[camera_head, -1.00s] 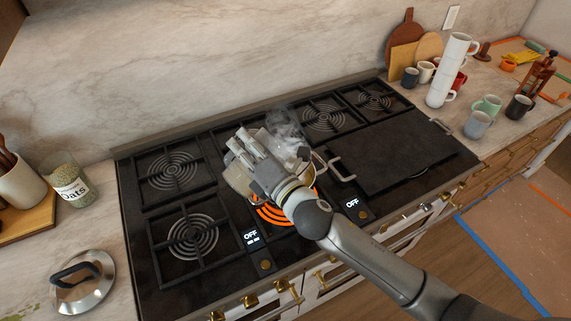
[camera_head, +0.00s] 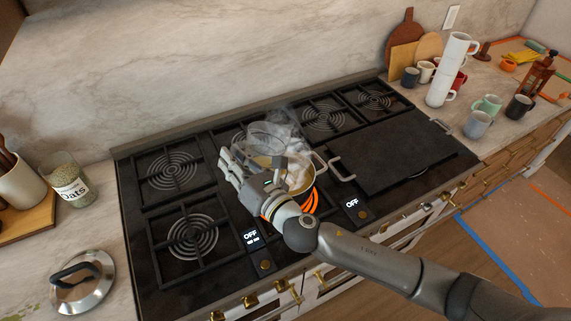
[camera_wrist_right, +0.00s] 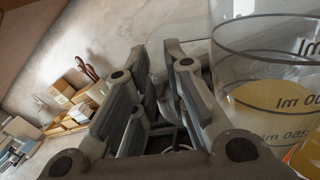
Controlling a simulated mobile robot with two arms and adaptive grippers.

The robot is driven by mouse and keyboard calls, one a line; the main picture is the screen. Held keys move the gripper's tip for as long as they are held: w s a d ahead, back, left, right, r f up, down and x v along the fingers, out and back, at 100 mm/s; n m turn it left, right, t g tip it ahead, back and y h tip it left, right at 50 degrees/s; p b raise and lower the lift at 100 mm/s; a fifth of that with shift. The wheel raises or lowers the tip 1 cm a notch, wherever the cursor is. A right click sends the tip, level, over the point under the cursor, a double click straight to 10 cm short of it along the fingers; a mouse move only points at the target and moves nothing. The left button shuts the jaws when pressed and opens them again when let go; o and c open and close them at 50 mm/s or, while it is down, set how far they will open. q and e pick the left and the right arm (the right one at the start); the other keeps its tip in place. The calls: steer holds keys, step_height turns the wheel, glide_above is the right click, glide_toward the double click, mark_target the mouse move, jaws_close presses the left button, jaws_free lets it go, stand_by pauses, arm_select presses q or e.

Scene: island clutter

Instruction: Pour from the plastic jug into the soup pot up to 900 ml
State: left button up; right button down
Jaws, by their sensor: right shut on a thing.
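The clear plastic jug (camera_head: 260,137) is tilted over the soup pot (camera_head: 301,181), partly veiled by steam. The pot stands on a glowing orange burner and has metal handles. My right gripper (camera_head: 228,168) is shut on the jug at the pot's left side. In the wrist view its fingers (camera_wrist_right: 150,95) close around a clear part of the jug. To their right a clear wall with ml marks (camera_wrist_right: 262,75), which looks like the pot's, shows yellowish liquid inside; the exact level is hard to read. My left gripper is not in view.
A flat griddle plate (camera_head: 395,150) lies right of the pot. A lid (camera_head: 83,283) lies on the left counter near the oats jar (camera_head: 68,185). Stacked white mugs (camera_head: 450,70) and other mugs stand at right. The left burners are empty.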

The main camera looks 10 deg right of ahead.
steer(key=shift+w+d+f+n, duration=0.15)
steer(key=shift+d+f+n, duration=0.05)
steer(key=shift+f+n, duration=0.75)
steer(key=shift+w+d+f+n, duration=0.1)
steer(key=shift+d+f+n, duration=0.1)
steer(key=shift+f+n, duration=0.75)
